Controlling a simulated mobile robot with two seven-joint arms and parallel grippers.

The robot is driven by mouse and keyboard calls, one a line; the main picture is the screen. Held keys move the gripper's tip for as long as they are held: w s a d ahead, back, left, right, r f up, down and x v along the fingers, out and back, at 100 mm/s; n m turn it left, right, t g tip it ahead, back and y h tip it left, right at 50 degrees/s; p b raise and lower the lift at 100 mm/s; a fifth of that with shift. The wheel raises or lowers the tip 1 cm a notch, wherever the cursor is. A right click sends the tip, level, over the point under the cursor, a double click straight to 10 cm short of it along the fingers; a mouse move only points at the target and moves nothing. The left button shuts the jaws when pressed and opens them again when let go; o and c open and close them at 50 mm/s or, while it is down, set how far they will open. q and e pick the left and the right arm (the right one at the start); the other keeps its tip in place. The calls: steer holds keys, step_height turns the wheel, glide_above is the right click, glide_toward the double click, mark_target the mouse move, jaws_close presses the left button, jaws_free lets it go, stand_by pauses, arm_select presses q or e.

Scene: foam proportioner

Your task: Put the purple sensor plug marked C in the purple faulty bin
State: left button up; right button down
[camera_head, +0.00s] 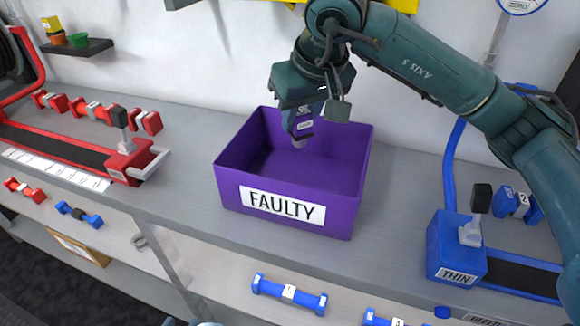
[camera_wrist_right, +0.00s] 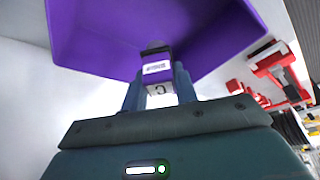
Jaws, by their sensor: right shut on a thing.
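The purple sensor plug (camera_head: 304,127) is held by my right gripper (camera_head: 300,120), which comes down over the purple faulty bin (camera_head: 293,225). In the right wrist view the plug (camera_wrist_right: 156,58) sits between the two fingers of my right gripper (camera_wrist_right: 158,85), with the white C label facing the camera. The plug's lower end hangs inside the bin's opening, apart from the visible floor. The bin (camera_wrist_right: 90,35) fills the upper part of the right wrist view. A small sliver at the bottom edge of the head view may be my left gripper (camera_head: 200,323); its fingers are hidden.
The bin stands on a grey bench (camera_head: 400,220). To its left is a red fixture (camera_head: 128,160) with a lever and red parts behind. To its right is a blue THIN block (camera_head: 455,250) with a lever. A blue part (camera_head: 289,294) lies on the lower shelf.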

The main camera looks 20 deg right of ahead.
step_height(320, 180, down, 10)
steer(key=shift+f, duration=0.1)
steer(key=c, duration=1)
jaws_free()
steer(key=v, duration=1.2)
